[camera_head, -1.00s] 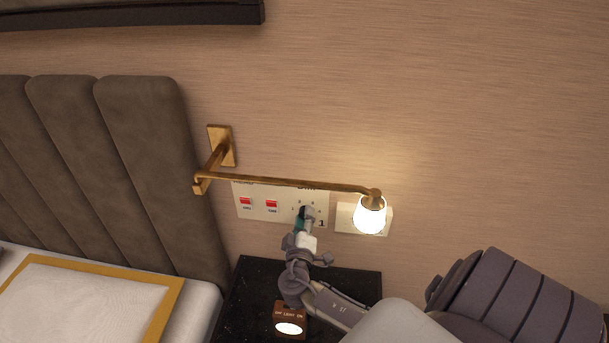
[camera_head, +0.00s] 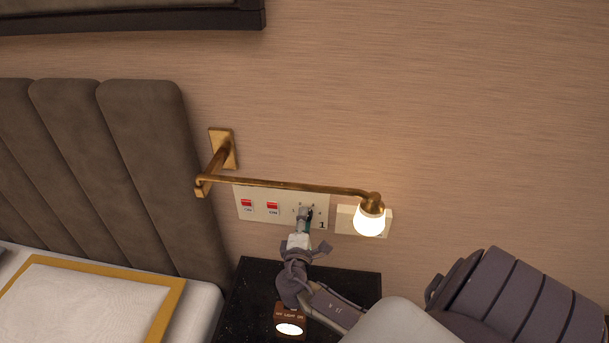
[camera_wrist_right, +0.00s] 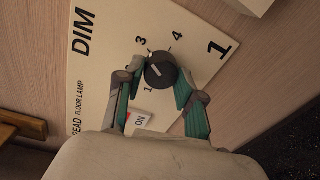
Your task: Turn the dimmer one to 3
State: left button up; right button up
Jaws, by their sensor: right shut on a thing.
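The dimmer knob (camera_wrist_right: 160,71) is a round dark knob on a cream wall panel (camera_wrist_right: 103,53) marked DIM and a large 1. A small 1, 3 and 4 show around it in the right wrist view; 2 is not visible. A pale mark lies on the knob's left part; I cannot tell exactly which number it points to. My right gripper (camera_wrist_right: 158,83) is shut on the knob, one finger on each side. In the head view the right gripper (camera_head: 304,216) is at the right part of the panel and largely hides the knob. My left gripper is not in view.
A brass wall lamp (camera_head: 285,186) with a lit bulb (camera_head: 369,218) reaches across just above the panel. Two red switches sit left on the panel. Below is a black bedside top (camera_head: 248,295) with a small lit box (camera_head: 290,318). The bed's headboard (camera_head: 145,170) stands at left.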

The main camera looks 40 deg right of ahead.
dwell(0.3)
jog(key=o, duration=1.1)
jog(key=shift+o, duration=0.2)
jog(key=v, duration=1.2)
